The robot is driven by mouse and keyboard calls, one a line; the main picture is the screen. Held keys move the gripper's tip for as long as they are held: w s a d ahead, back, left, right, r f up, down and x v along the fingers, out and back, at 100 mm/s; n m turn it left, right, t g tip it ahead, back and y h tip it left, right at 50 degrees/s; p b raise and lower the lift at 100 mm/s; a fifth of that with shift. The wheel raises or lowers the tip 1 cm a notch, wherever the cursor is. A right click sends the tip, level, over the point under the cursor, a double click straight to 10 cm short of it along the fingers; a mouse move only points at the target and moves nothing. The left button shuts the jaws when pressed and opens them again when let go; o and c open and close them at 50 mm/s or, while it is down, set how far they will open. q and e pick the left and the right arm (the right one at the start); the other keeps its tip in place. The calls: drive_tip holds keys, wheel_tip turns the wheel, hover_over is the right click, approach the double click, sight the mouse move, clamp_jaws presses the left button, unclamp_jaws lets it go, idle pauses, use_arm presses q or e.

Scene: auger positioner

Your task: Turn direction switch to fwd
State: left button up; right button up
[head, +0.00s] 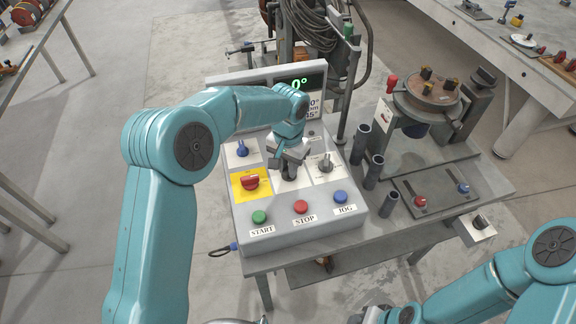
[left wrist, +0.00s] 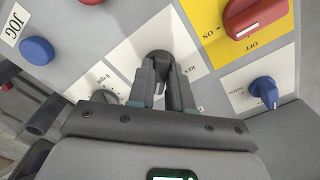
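The grey control box (head: 290,238) stands on a bench in the middle of the head view. My left gripper (head: 290,165) points down at the direction switch panel, and in the head view it hides the switch. In the left wrist view, the dark direction switch knob (left wrist: 158,62) sits on a white plate with a REV label at its right. The two fingers of my left gripper (left wrist: 163,85) are close together, one on each side of the knob, and appear shut on it. The FWD label is not readable. My right gripper is barely in view at the bottom edge, its fingers unclear.
A red power switch (head: 250,182) on yellow and a blue switch (head: 242,149) lie left of the gripper; a speed dial (head: 325,163) lies right. Green, red and blue buttons line the front. A positioner (head: 428,95) and upright dark tubes (head: 374,172) stand at right.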

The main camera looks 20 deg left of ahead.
use_arm(q)
drive_tip(key=o, duration=0.3)
drive_tip(key=shift+w, duration=0.15)
drive_tip(key=shift+r, duration=0.2)
wheel_tip(320, 180, up, 16)
idle(0.4)
